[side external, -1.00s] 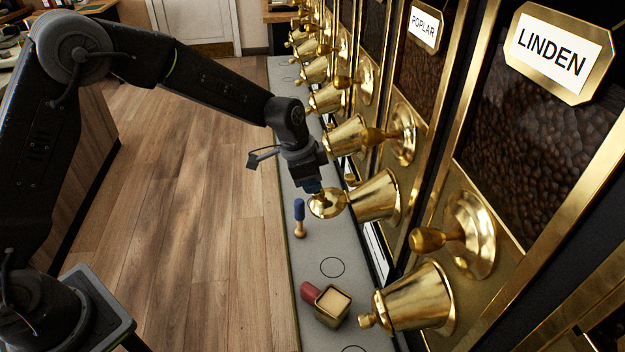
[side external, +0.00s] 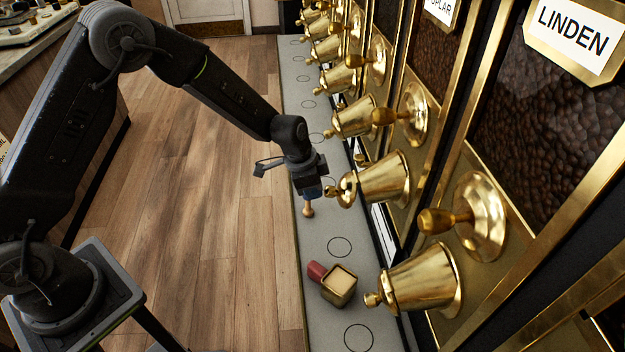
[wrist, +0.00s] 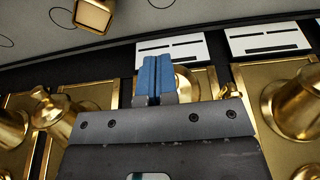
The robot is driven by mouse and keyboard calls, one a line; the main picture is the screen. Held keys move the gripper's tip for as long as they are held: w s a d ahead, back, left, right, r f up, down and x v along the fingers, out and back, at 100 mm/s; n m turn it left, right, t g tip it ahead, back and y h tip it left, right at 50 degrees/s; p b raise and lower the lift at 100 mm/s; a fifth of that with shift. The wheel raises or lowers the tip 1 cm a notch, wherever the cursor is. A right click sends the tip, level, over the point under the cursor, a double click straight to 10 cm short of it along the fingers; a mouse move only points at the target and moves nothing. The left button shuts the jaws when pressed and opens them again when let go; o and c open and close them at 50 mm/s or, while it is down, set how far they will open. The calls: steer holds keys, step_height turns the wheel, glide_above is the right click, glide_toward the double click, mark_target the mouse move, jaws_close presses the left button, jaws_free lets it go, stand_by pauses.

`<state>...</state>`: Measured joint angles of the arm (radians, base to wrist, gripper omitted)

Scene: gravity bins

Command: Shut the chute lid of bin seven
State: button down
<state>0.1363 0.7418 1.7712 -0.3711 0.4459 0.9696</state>
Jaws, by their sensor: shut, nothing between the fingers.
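The brass chute (side external: 372,180) in front of my gripper hangs on the bin beside the one labelled LINDEN. Its lid (side external: 340,192), with a small knob, appears to lie shut over the chute mouth. No bin number is readable. My gripper (side external: 313,191) is shut and empty, just left of this lid, with a small gap seeming to show between them. In the wrist view, my blue fingertips (wrist: 154,72) are pressed together, and a brass chute (wrist: 186,84) is partly hidden behind them.
A brass scoop or cup (side external: 339,285) with a red handle lies nearer the camera. More brass chutes and handles line the right side. Open floor is at left.

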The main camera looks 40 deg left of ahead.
steer(key=shift+w+d+x, duration=0.1)
steer(key=shift+x, duration=0.8)
steer(key=shift+w+d+x, duration=0.1)
steer(key=shift+x, duration=0.8)
steer(key=shift+r, duration=0.15)
steer(key=s+a+r, duration=0.2)
steer(key=s+a, duration=0.8)
steer(key=g+h, duration=0.1)
glide_toward(342, 188)
steer(key=x, duration=0.4)
steer(key=a+x, duration=0.1)
steer(key=x, duration=0.1)
steer(key=shift+s+f, duration=0.2)
steer(key=shift+f, duration=0.1)
steer(key=shift+s+f, duration=0.1)
steer(key=shift+f, duration=0.35)
